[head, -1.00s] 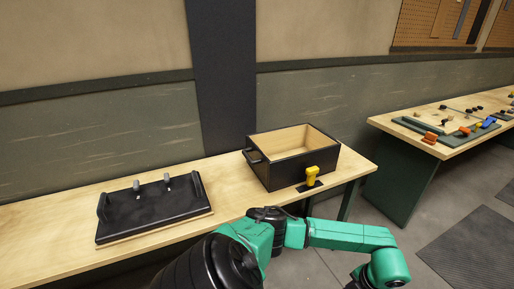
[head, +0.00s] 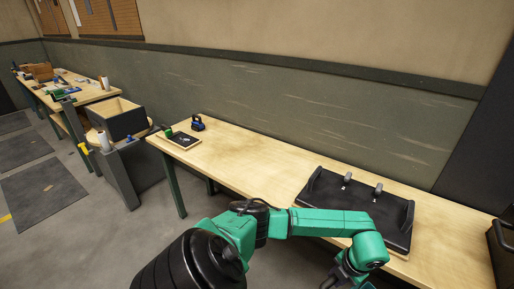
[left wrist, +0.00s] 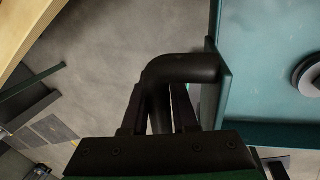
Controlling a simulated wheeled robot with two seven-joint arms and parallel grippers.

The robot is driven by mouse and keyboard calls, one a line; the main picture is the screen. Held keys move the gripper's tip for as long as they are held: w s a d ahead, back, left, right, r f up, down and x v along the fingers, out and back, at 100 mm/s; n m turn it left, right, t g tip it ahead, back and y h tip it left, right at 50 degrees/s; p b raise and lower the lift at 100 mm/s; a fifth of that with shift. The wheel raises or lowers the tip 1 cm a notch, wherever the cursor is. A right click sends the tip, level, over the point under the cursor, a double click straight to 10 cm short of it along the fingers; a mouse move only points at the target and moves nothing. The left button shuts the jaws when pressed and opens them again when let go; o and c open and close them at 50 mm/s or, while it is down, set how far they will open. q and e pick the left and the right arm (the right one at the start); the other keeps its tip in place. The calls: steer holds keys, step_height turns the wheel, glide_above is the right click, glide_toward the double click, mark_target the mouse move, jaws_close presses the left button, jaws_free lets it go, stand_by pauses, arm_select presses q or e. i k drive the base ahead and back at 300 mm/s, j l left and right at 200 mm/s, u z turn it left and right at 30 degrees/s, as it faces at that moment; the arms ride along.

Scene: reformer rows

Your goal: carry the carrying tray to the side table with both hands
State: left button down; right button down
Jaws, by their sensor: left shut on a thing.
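In the left wrist view my left gripper (left wrist: 160,112) is shut on a black bent handle (left wrist: 185,68). The handle joins the wall of a teal carrying tray (left wrist: 262,45), which fills the right side of that view. A round dark thing with a pale rim (left wrist: 310,75) is in the tray, cut off by the frame edge. In the head view my left gripper (head: 345,277) is low at the bottom edge, and the tray is out of that view. My right gripper is in neither view. I cannot tell which table is the side table.
A long wooden table (head: 240,155) runs along the wall. It bears a black fixture (head: 355,208) and a small board with a black plate (head: 178,139). A black box (head: 500,255) is at the right edge. An open box (head: 122,120) stands at left; open floor (head: 95,220) lies before it.

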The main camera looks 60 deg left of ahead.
mark_target(242, 162)
steer(key=k+j+u, duration=0.15)
steer(key=j+u, duration=0.25)
steer(key=j, duration=0.65)
steer(key=j+u, duration=0.35)
steer(key=j, duration=0.7)
